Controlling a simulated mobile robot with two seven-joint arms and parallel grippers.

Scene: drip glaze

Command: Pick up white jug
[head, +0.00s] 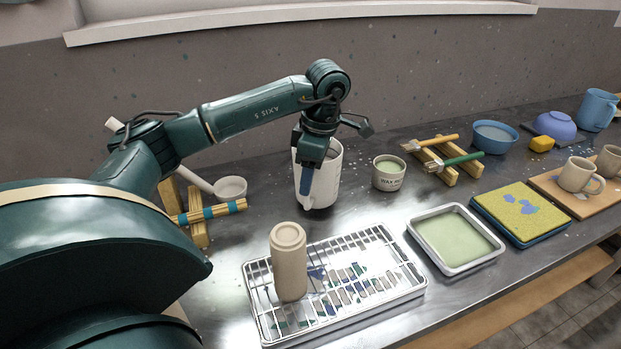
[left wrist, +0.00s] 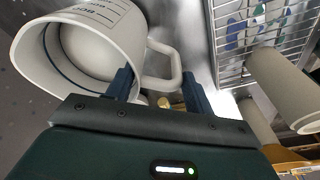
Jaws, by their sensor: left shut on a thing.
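The white jug (head: 325,178) stands upright at the back middle of the bench in the head view. My left gripper (head: 307,180) reaches down in front of it. In the left wrist view the jug (left wrist: 85,45) shows its open mouth and a loop handle (left wrist: 167,65). The fingers of my left gripper (left wrist: 158,88) lie either side of the handle, and the gripper is shut on the jug there. The jug's base is close to the bench; I cannot tell whether it touches. My right gripper is not in view.
A beige cylinder (head: 290,262) stands on a wire rack tray (head: 395,293) in front of the jug. A wax pot (head: 388,181) stands just right of the jug. A white ladle (head: 230,188) and a wooden brush rest (head: 197,230) are to the left. A green glaze tray (head: 485,258) is further right.

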